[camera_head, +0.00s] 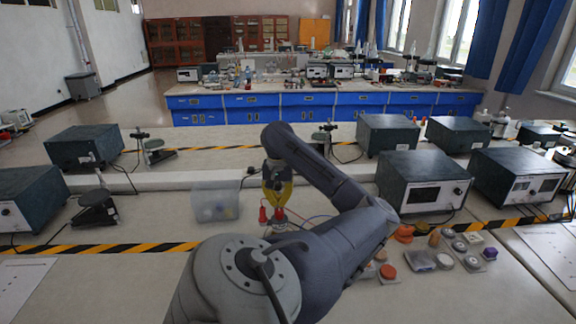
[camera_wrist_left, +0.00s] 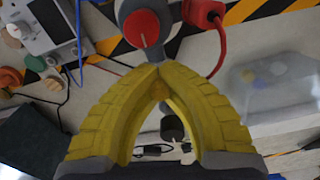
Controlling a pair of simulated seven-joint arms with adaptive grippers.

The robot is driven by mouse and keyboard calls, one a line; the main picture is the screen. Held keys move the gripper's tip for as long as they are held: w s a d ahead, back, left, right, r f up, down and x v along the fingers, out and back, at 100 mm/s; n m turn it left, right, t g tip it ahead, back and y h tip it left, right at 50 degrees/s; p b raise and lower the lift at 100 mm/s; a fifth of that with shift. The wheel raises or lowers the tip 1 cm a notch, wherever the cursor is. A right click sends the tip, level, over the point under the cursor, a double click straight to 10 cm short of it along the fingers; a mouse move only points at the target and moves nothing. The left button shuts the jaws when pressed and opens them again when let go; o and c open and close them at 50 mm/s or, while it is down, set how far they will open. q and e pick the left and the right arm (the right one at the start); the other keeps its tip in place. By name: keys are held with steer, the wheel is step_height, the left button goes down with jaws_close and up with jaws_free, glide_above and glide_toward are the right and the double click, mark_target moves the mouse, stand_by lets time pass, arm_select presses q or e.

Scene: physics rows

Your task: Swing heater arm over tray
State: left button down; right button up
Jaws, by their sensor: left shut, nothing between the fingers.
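A grey piece with a red round cap (camera_wrist_left: 142,28) lies just past my fingertips in the left wrist view; a red plug-like part (camera_wrist_left: 205,14) sits at its right. In the head view the red parts (camera_head: 263,215) are small, just below my left gripper (camera_head: 276,203). Its yellow fingers point down and their tips meet with nothing between them; they also show in the left wrist view (camera_wrist_left: 160,70). I cannot tell whether they touch the grey piece. A clear plastic tray-like box (camera_head: 204,211) stands left of the gripper. I cannot make out which part is the heater arm.
Dark instrument boxes stand at right (camera_head: 410,195) and left (camera_head: 85,148). Small parts, including an orange disc (camera_head: 388,272), lie right of my arm. Red and blue wires run near the gripper. Striped tape (camera_head: 130,248) crosses the bench.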

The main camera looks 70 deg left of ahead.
stand_by(0.4)
arm_select(q)
steer(key=c, duration=2.2)
jaws_free()
steer(key=c, duration=1.3)
jaws_free()
steer(key=shift+r, duration=6.05)
